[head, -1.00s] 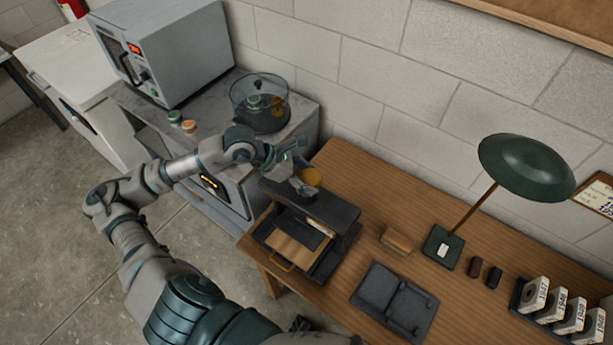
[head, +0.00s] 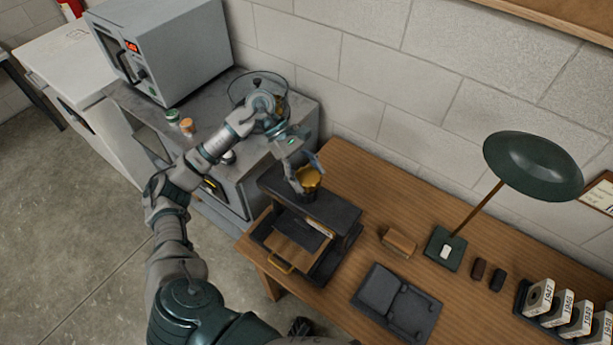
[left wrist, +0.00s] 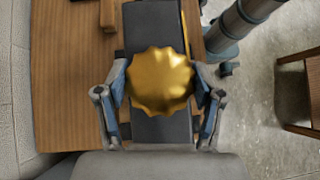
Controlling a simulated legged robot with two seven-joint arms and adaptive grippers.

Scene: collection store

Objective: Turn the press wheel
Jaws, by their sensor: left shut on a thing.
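The press (head: 318,207) is a dark frame on the wooden table, with a gold scalloped wheel (head: 309,178) on top. In the left wrist view the wheel (left wrist: 160,81) fills the middle, above the dark top of the press (left wrist: 153,27). My left gripper (head: 306,181) comes down on the wheel from above; in the wrist view its fingers (left wrist: 161,86) are shut on the wheel's rim from both sides. A wooden board with a brass handle (head: 282,266) sits in the press's lower part. My right gripper is not in view.
A green desk lamp (head: 532,166), a wooden block (head: 398,242), a dark hinged case (head: 396,301) and numbered blocks (head: 538,296) stand on the table (head: 365,186). A grey oven (head: 165,48) and a glass bowl (head: 250,90) are behind at left, beside the wall.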

